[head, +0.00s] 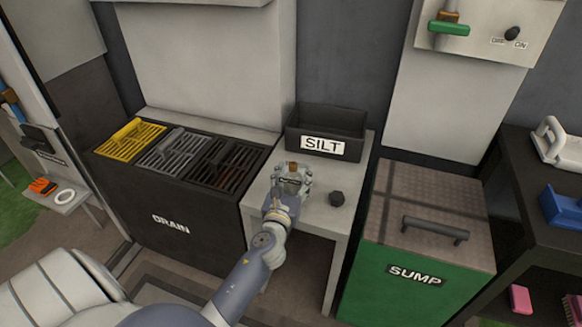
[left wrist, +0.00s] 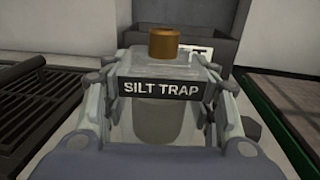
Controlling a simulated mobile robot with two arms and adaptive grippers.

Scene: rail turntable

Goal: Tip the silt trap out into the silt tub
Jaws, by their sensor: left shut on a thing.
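The silt trap (left wrist: 160,88) is a clear jar with a dark name label and a brass-coloured neck on top. It looks upright in the left wrist view, with dark matter low inside. My left gripper (head: 293,178) is shut on it, above the small grey table (head: 312,215). I cannot tell whether the jar touches the table. The silt tub (head: 323,145), a dark open box labelled SILT, stands just behind it at the back of that table. The tub also shows behind the jar in the left wrist view (left wrist: 190,25). My right gripper is not in view.
A dark knob-like piece (head: 337,199) lies on the table right of the jar. The DRAIN cabinet (head: 170,222) with yellow and grey grates stands left. The green SUMP box (head: 415,272) with a handled lid stands right. A dark shelf (head: 520,200) holds tools at far right.

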